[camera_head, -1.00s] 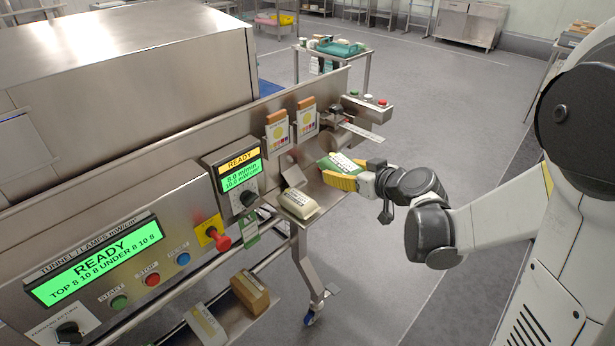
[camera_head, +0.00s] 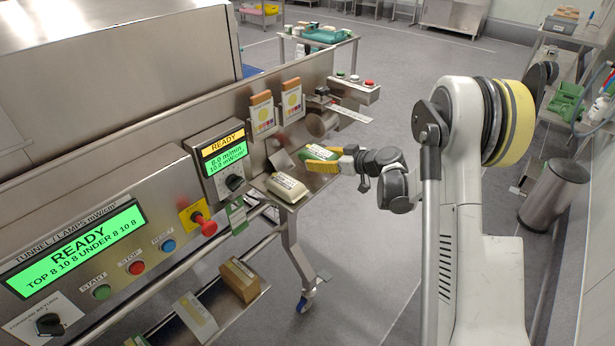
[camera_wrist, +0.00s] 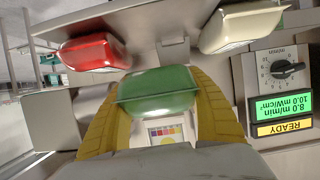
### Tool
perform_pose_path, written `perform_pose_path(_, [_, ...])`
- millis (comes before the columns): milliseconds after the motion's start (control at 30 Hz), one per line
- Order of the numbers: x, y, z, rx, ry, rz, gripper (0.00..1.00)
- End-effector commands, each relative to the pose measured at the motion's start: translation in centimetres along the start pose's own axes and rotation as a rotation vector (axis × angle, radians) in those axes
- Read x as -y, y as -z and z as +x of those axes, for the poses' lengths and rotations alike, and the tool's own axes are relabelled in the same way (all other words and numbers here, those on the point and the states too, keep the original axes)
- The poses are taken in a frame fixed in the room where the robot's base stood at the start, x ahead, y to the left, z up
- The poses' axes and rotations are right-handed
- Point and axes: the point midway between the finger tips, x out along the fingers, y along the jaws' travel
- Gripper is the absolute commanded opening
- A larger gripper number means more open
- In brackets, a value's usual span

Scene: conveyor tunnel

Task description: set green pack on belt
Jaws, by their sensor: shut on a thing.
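The green pack (camera_head: 313,153) is between the yellow fingers of my gripper (camera_head: 322,158), just above the small metal shelf at the end of the machine. The wrist view shows the same green pack (camera_wrist: 158,92) clasped between both fingers, with its rounded green side facing the camera. A cream pack (camera_head: 287,188) lies on the shelf, beside and nearer than the held pack. In the upside-down wrist view, the cream pack (camera_wrist: 240,26) and a red pack (camera_wrist: 90,52) lie beyond the held pack. The belt's surface cannot be made out behind the machine's front panel.
The metal shelf (camera_head: 296,200) projects from the panel. The tunnel housing (camera_head: 120,60) stands behind it. Two card holders (camera_head: 262,115) stand above the shelf.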

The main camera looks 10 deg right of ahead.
Motion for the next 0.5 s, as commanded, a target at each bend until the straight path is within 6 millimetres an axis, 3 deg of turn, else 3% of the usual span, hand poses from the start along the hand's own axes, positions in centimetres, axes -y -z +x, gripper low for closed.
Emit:
perform_pose_path(100, [0.9, -0.6, 2.5, -0.001, 0.002, 0.001, 0.17])
perform_pose_path(200, [1.3, -0.7, 3.6, -0.001, 0.000, 0.001, 0.17])
perform_pose_path(367, [1.4, -1.3, 4.3, -0.001, -0.001, 0.002, 0.17])
perform_pose_path(500, [1.4, -3.4, 5.1, 0.000, -0.001, 0.002, 0.17])
